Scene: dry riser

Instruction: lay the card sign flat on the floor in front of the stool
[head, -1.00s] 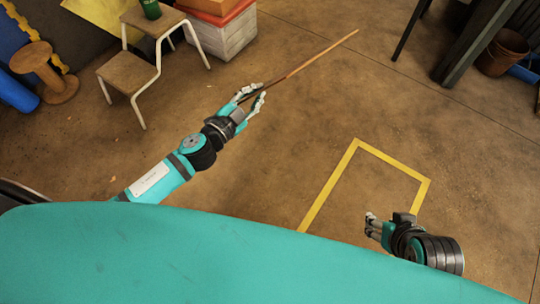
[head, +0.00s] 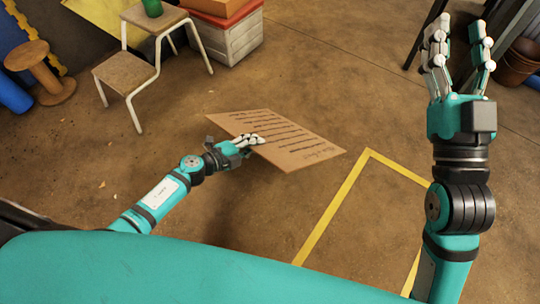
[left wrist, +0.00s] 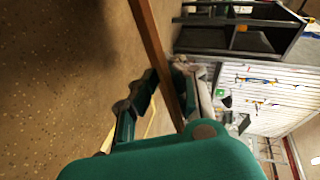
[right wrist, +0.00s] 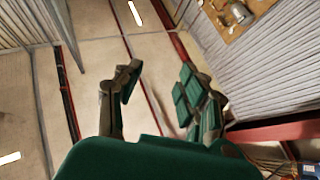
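The card sign (head: 295,142) is a brown sheet with dark lines of writing, its printed face showing to the head camera. My left gripper (head: 246,142) is shut on its near-left edge and holds it in front of the stool, to its right. In the left wrist view the card (left wrist: 150,42) shows edge-on as a brown strip between the fingers. The stool (head: 126,72) has white legs and two wooden steps, at upper left. My right gripper (head: 458,45) is raised at the right, fingers apart and empty; the right wrist view also shows the gap empty (right wrist: 158,85).
A green container (head: 152,8) stands on the stool's top step. A wooden spool (head: 42,70) is left of the stool and a crate (head: 230,45) is right of it. Yellow tape (head: 335,207) marks the floor at the right. Floor before the stool is clear.

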